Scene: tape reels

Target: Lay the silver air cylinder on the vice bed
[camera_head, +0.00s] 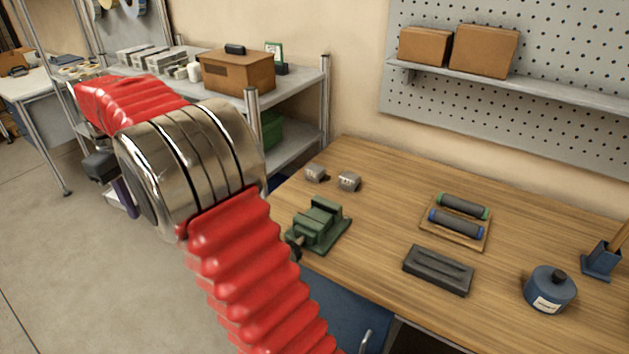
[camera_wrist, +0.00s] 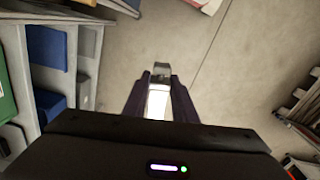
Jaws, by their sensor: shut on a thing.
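My gripper (camera_wrist: 159,100) is shut on a pale, silvery piece, which I take to be the silver air cylinder (camera_wrist: 161,71). Its grey end shows beyond the dark purple fingers and a bright part lies between them. In the head view my gripper (camera_head: 125,197) hangs at the left, over the floor and well away from the workbench; the held piece is hard to make out there. The green vice (camera_head: 318,226) stands on the near left part of the workbench. My red sleeved arm passes left of it, and its bed is small in view.
The workbench (camera_head: 385,200) holds two small silver blocks (camera_head: 348,181), a wooden tray (camera_head: 456,241) with green-capped and blue-capped rollers, a dark grooved block (camera_head: 438,270) and a blue tin (camera_head: 550,289). A metal shelf unit (camera_head: 295,75) with boxes stands behind my arm.

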